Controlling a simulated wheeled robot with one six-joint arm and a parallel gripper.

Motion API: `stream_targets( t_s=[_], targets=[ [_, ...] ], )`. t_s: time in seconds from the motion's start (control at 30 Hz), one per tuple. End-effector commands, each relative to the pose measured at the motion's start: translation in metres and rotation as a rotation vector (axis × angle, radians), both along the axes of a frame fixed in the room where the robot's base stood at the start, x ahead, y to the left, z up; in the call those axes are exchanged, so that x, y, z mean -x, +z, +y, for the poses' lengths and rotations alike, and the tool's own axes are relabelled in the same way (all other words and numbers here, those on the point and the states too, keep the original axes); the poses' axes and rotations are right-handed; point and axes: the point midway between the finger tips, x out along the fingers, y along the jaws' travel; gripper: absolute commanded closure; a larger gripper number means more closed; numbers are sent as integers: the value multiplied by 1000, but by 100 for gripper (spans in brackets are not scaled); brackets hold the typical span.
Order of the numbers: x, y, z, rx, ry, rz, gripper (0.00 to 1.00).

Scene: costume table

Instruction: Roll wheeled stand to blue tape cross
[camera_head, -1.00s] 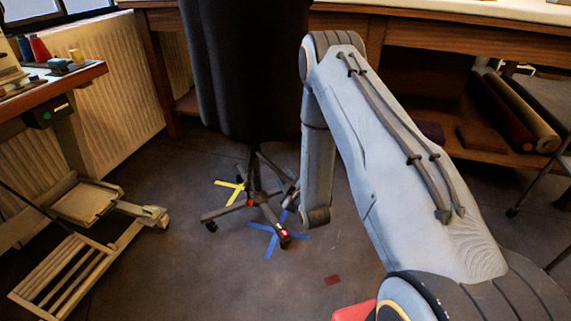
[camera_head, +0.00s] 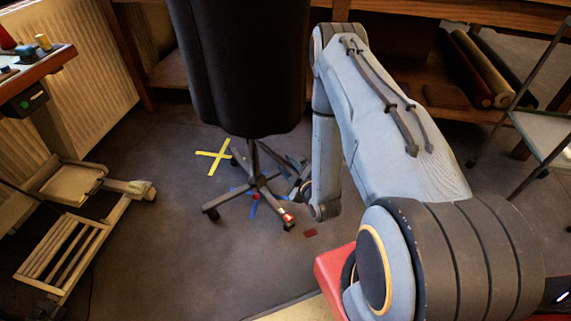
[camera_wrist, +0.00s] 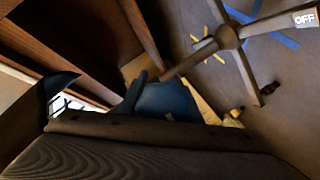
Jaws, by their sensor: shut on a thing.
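The wheeled stand (camera_head: 240,70) carries a tall black form on a thin pole above a splayed base with casters. It looks upright. The blue tape cross (camera_head: 254,208) lies under the base, partly hidden by its legs; blue tape also shows in the wrist view (camera_wrist: 285,41). The stand's hub (camera_wrist: 228,38) shows there, with a white OFF label (camera_wrist: 304,18) on one foot. My gripper (camera_wrist: 145,88) is shut on the stand's pole just below the form; my arm hides much of it in the head view.
A yellow tape cross (camera_head: 214,155) lies on the floor behind and left of the base. A low slatted wooden frame on casters (camera_head: 75,245) stands at left, a shelved rack (camera_head: 545,135) at right. A small dark red patch (camera_head: 310,232) is on the floor nearby. Floor left of the base is clear.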

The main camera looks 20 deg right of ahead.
Motion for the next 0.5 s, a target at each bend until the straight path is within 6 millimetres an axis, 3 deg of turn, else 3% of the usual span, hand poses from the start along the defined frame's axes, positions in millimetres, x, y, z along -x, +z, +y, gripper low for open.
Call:
stream_targets(
  t_s=[0.13,0.17,0.5],
  targets=[
    [7,-5,-5,0,-17,17,100],
    [7,-5,-5,0,-18,18,66],
    [6,-2,2,0,-2,12,64]
  ],
)
